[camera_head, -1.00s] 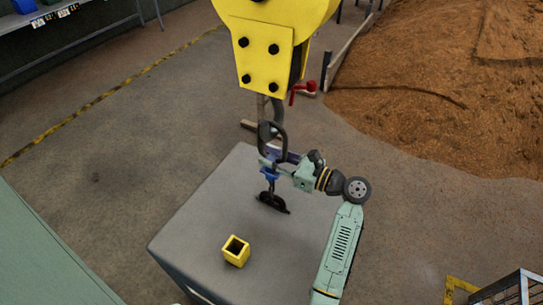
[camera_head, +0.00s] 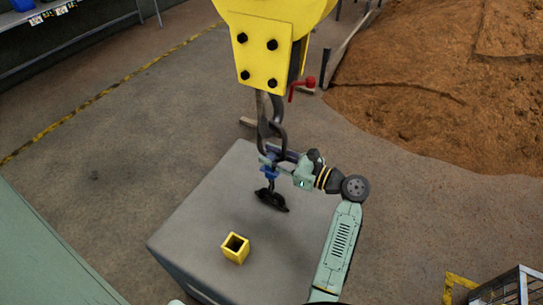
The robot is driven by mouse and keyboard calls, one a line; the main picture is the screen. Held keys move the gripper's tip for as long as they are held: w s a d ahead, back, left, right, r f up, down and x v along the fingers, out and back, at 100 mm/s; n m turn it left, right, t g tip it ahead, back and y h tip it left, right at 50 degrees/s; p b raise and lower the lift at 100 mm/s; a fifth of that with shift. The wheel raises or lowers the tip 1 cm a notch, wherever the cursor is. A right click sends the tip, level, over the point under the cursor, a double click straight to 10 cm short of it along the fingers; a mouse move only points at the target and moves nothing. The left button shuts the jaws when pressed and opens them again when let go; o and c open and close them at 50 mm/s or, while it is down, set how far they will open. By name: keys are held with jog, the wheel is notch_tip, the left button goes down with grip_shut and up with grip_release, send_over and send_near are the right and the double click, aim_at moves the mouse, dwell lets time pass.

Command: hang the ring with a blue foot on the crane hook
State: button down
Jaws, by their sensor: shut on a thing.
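The ring (camera_head: 284,142) is a dark upright loop on a blue foot (camera_head: 269,173), in the middle of the head view. My gripper (camera_head: 274,160) comes from the right and is shut on the ring's lower part, just above the blue foot. The dark crane hook (camera_head: 263,106) hangs under the yellow crane block (camera_head: 264,55). The hook and the top of the ring overlap in the picture. I cannot tell if the hook passes through the ring. A black piece (camera_head: 271,201) shows below the foot, seemingly joined to it by a thin stem.
A grey block-like table (camera_head: 205,225) lies below, with a hollow yellow square socket (camera_head: 236,248) on it. A red-knobbed lever (camera_head: 309,82) is right of the hook. A brown grain heap (camera_head: 430,90) fills the upper right. A wire crate (camera_head: 515,290) stands lower right.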

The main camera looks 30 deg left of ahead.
jog(key=shift+r, duration=0.15)
jog(key=c, duration=1.6)
grip_release()
jog(key=o, duration=0.3)
jog(key=shift+f, duration=0.25)
jog(key=d, duration=1.2)
jog(key=shift+w+r, duration=0.15)
jog(key=shift+w, duration=0.2)
